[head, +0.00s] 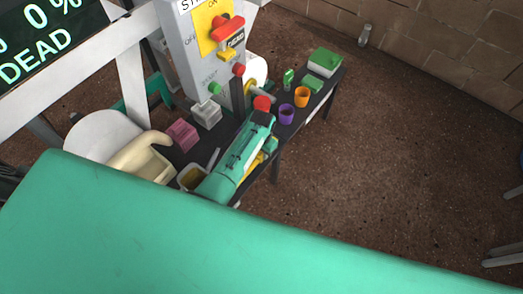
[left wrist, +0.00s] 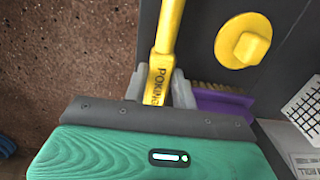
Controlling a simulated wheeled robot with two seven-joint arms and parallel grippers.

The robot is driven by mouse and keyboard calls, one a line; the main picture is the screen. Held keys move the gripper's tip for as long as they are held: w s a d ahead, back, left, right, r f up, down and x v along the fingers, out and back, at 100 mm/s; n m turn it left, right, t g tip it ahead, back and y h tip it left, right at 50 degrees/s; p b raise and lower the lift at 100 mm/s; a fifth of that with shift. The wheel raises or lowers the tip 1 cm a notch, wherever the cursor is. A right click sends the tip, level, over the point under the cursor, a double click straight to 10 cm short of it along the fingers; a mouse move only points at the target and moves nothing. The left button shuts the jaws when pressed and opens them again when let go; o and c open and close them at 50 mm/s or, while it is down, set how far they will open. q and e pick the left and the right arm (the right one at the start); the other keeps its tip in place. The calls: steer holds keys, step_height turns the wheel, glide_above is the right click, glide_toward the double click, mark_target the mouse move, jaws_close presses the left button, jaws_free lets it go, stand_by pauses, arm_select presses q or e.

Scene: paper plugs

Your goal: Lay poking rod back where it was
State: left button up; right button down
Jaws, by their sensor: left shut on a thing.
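The yellow poking rod (left wrist: 168,30) shows in the left wrist view, running up from between the grey fingers of my left gripper (left wrist: 158,90). Black lettering reading "POKING" is on its flat lower part. The fingers are shut on that part, one on each side. The rod's far end is cut off by the top of the picture. In the head view my left gripper (head: 262,118) is over the dark bench beside the grey machine. My arm hides most of the rod there. My right gripper is not in view.
In the wrist view, a yellow round knob (left wrist: 244,42) and a purple brush (left wrist: 222,103) lie right of the rod.

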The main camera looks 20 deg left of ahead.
arm_select(q)
steer(key=shift+f, duration=0.15)
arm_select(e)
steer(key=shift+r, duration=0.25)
arm_select(q)
steer(key=o, duration=1.1)
steer(key=shift+c, duration=0.2)
steer(key=shift+r, duration=0.25)
step_height(320, 180, up, 13)
steer(key=p, duration=0.2)
steer(key=shift+r+p, duration=0.15)
steer(key=shift+p, duration=0.2)
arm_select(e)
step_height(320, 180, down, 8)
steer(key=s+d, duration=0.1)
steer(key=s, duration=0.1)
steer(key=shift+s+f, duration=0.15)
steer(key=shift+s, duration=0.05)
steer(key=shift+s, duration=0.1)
